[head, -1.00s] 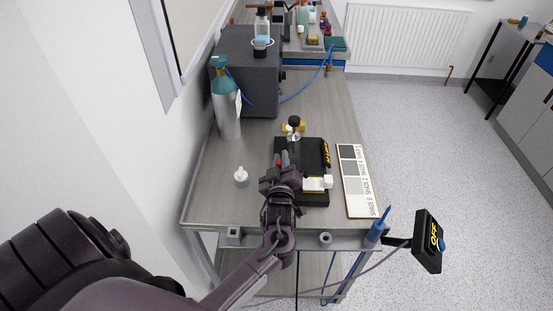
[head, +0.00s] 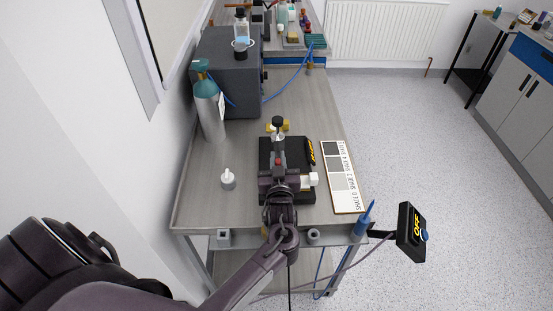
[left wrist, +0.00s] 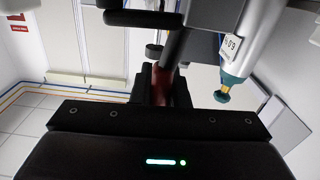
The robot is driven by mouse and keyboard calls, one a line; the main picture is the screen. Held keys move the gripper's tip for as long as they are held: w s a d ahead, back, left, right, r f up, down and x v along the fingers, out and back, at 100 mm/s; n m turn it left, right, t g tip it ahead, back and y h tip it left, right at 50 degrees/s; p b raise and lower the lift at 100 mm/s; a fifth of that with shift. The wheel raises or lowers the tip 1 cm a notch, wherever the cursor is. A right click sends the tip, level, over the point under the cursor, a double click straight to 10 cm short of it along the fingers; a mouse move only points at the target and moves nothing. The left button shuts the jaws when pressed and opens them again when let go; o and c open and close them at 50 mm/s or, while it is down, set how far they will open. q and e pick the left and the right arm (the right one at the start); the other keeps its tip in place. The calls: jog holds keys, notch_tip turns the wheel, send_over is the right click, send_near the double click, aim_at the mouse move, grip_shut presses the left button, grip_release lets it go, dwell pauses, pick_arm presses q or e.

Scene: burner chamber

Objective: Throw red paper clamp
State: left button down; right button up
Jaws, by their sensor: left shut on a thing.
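The red paper clamp (head: 278,161) shows as a small red spot at my left gripper's fingertips in the head view. In the left wrist view a dark red part (left wrist: 160,84) sits between the fingers. My left gripper (head: 278,167) is shut on it, over the black burner base (head: 300,148). A black-knobbed upright fitting with yellow parts (head: 278,127) stands just beyond the fingertips. The gripper hides most of the clamp and part of the base. My right gripper is not in view.
A grey and teal gas cylinder (head: 209,105) and a dark grey box (head: 228,70) stand at the back left. A small white bottle (head: 228,180) is left of the base. A shade card (head: 342,180) lies right. An OFF switch box (head: 411,232) sits off the table's front right.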

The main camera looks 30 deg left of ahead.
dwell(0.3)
pick_arm(q)
jog(key=c, duration=1.4)
grip_release()
jog(key=shift+r, duration=0.1)
notch_tip(320, 180, up, 20)
jog(key=b, duration=0.2)
jog(key=shift+b, duration=0.35)
